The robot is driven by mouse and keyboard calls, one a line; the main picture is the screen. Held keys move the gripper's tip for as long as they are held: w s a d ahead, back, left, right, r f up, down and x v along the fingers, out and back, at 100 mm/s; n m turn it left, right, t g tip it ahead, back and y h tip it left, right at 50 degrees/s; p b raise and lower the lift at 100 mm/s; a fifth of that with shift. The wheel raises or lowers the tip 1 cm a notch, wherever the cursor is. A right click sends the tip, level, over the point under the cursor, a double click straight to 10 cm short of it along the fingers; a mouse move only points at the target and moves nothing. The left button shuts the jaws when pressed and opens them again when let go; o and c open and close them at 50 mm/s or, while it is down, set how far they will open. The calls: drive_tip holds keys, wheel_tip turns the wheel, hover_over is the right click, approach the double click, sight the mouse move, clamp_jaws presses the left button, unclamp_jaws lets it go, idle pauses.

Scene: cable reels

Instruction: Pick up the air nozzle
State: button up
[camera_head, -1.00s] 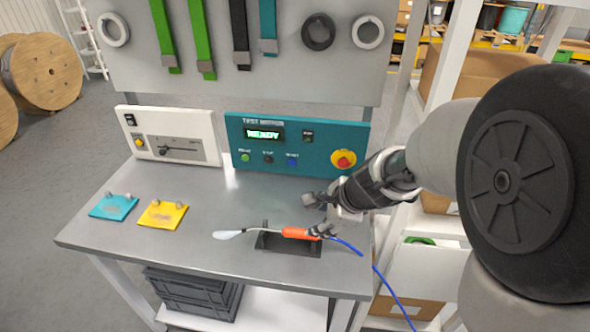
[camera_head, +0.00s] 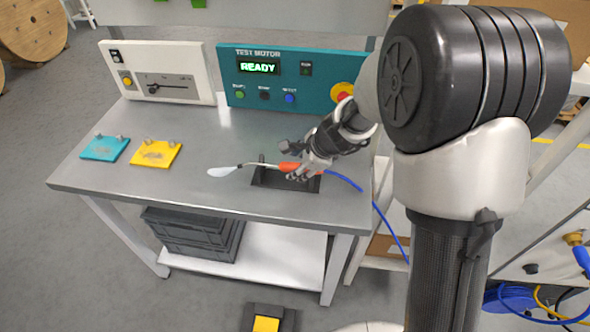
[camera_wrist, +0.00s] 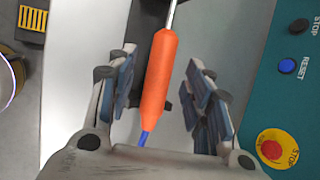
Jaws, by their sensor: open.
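The air nozzle has an orange handle (camera_wrist: 160,75), a thin metal tube with a pale tip (camera_head: 222,171) and a blue hose (camera_head: 345,180) at its rear. It lies across a black holder (camera_head: 272,179) on the grey bench. My gripper (camera_head: 300,170) is at the handle, partly covering it in the head view. In the wrist view, my gripper (camera_wrist: 165,85) is open, with one finger on each side of the orange handle. Gaps show between handle and fingers.
A teal test motor panel (camera_head: 240,92) and a white control box (camera_head: 192,60) stand at the bench's back. Cyan (camera_head: 105,149) and yellow (camera_head: 156,154) plates lie on the left. The blue hose runs off the bench's right edge. The bench's front left is clear.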

sight(297, 166)
drive_tip(key=b+x, duration=0.1)
drive_tip(key=x, duration=0.3)
drive_tip(key=shift+d, duration=0.1)
drive_tip(key=shift+r, duration=0.15)
drive_tip(key=shift+c, duration=0.6)
clamp_jaws()
